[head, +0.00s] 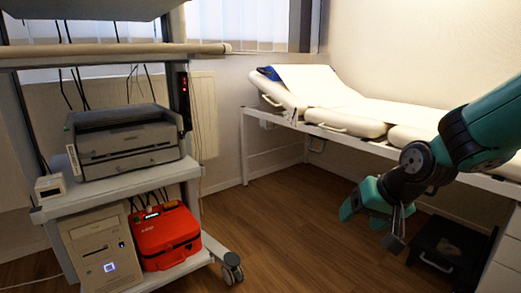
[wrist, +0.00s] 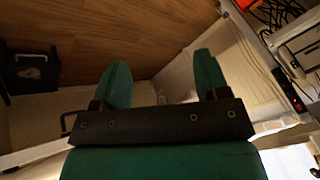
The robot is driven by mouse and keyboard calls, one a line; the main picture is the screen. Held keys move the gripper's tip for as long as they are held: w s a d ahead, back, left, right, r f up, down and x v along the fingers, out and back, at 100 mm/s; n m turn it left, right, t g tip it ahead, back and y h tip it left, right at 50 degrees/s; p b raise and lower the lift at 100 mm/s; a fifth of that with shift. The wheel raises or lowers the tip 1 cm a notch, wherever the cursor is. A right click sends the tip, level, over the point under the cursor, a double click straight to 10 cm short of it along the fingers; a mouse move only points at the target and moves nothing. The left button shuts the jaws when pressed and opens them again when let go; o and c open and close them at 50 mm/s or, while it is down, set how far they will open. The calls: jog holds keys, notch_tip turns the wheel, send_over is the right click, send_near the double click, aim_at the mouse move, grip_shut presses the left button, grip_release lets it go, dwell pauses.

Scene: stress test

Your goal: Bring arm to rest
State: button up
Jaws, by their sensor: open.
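My arm (head: 484,128) reaches in from the right side of the head view, teal with dark joints. My gripper (head: 358,203) hangs at its end, in front of the examination bed and above the wooden floor. In the wrist view, the two green fingers of my gripper (wrist: 162,72) stand well apart with nothing between them. My gripper is open and empty, and it touches nothing that I can see.
A white-framed examination bed (head: 328,110) stands along the wall behind my arm. A black step stool (head: 445,250) is below my gripper at right. A trolley (head: 128,189) on the left holds a printer (head: 128,142), a red case (head: 168,236) and a computer (head: 100,255). The middle floor is clear.

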jog(key=s+a+r+n+g+p, duration=0.1)
jog(key=s+a+r+n+g, duration=0.15)
jog(key=s, duration=0.55)
jog(key=s+a+r+n+g+p, duration=0.1)
jog(key=s+a+r+n, duration=0.15)
jog(key=s, duration=0.65)
jog(key=s+a+r+n+g+p, duration=0.1)
jog(key=s+a+r+n+g, duration=0.2)
jog(key=s, duration=0.5)
notch_tip(320, 180, up, 38)
jog(key=d+t+p, duration=0.1)
jog(key=p, duration=3.6)
jog(key=shift+w+d+y, duration=0.2)
jog(key=shift+w+y, duration=0.1)
jog(key=shift+w, duration=0.05)
jog(key=shift+t, duration=0.25)
